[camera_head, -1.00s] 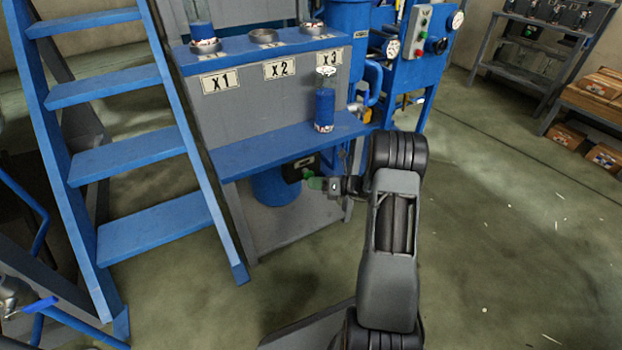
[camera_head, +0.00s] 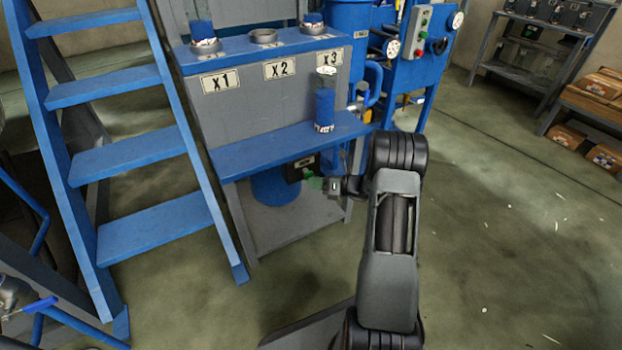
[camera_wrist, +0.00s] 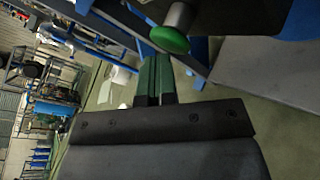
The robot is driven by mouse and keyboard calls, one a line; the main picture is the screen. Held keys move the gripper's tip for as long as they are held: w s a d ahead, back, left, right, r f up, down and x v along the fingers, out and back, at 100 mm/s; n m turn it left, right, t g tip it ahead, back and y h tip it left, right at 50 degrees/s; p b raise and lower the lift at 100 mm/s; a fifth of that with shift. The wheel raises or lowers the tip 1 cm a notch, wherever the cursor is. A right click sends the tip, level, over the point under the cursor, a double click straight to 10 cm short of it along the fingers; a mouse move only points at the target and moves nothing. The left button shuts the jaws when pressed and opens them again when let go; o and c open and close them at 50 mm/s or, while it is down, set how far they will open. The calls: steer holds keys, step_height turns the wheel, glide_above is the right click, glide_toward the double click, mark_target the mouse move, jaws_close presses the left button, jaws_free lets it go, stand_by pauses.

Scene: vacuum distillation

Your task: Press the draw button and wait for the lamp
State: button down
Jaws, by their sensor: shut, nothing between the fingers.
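The green mushroom-shaped button (camera_wrist: 169,40) stands out on a pale stem in the wrist view. My gripper (camera_wrist: 155,60) has its two green fingers closed together, with the tips just beside the button's face; a small gap seems to show, but contact is hard to judge. In the head view, my gripper (camera_head: 316,183) is in front of the dark control box (camera_head: 293,172) under the blue shelf. A small pale plate is on the box; I cannot make out whether a lamp is lit. A tall vessel (camera_head: 325,104) with blue contents stands upright on the shelf below X3.
The blue shelf (camera_head: 250,153) overhangs the box. Blue steps (camera_head: 145,158) stand at the left. A blue control panel (camera_head: 425,45) is behind at the right. Open floor (camera_head: 500,220) lies to the right.

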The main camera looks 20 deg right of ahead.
steer(key=shift+w, duration=0.2)
stand_by(0.5)
steer(key=shift+w, duration=0.3)
steer(key=shift+r, duration=0.1)
steer(key=shift+s+p, duration=0.4)
steer(key=shift+p, duration=0.15)
steer(key=s+p, duration=0.2)
steer(key=s, duration=0.4)
steer(key=shift+d, duration=0.35)
stand_by(0.6)
